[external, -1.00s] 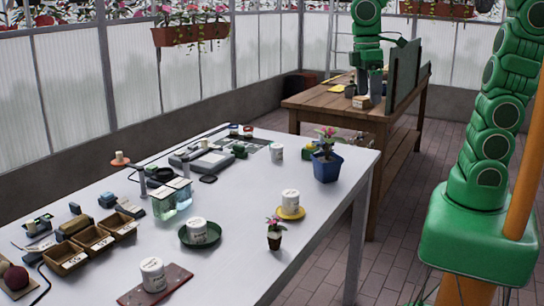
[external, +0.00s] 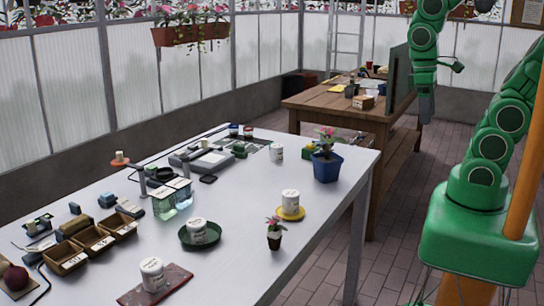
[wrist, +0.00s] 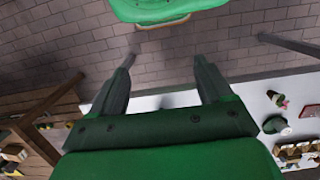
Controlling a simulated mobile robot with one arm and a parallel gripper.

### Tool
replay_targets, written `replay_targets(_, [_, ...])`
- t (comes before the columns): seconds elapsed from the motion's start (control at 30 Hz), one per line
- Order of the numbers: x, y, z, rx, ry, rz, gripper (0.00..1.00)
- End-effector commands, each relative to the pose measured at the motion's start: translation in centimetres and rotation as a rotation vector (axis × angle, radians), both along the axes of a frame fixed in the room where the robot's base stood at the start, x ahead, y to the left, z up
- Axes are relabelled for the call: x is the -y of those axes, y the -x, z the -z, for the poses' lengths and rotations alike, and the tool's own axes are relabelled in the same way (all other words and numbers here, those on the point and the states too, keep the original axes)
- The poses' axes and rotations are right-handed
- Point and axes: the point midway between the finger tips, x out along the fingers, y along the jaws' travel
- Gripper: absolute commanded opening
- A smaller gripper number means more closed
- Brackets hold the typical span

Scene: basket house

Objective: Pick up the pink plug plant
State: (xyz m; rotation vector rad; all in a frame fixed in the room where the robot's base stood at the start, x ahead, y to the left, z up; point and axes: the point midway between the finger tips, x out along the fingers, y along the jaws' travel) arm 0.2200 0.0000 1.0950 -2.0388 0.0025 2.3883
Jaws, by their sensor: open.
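The pink plug plant (external: 274,237) is a small seedling with pink flowers in a dark pot. It stands upright near the right edge of the white table (external: 222,253) in the external view. In the wrist view a small plant with a pink spot, likely this one, shows at the right (wrist: 276,98). My gripper (external: 427,108) is open and empty, pointing down beyond the white table, beside the wooden bench. It is well apart from the plant. The wrist view shows both fingers (wrist: 165,72) spread with nothing between them.
A larger pink-flowered plant in a blue pot (external: 327,168) stands farther back on the white table. White jars stand on a yellow saucer (external: 291,214), a green plate (external: 200,242) and a red board (external: 154,287). The wooden bench (external: 345,112) stands behind. Brick floor is clear.

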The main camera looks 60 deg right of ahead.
Motion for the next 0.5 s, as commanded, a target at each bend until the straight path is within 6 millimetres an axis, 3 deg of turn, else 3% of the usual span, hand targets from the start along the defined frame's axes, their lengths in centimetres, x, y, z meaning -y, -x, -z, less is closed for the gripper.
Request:
replay_targets(0.03, [-0.01,-0.01,0.0,0.0,0.0,-0.001,0.73])
replay_targets(0.1, [-0.01,-0.01,-0.01,0.0,0.0,-0.001,0.62])
replay_targets(0.5, [-0.84,-0.42,0.36,-0.011,-0.026,0.001,0.62])
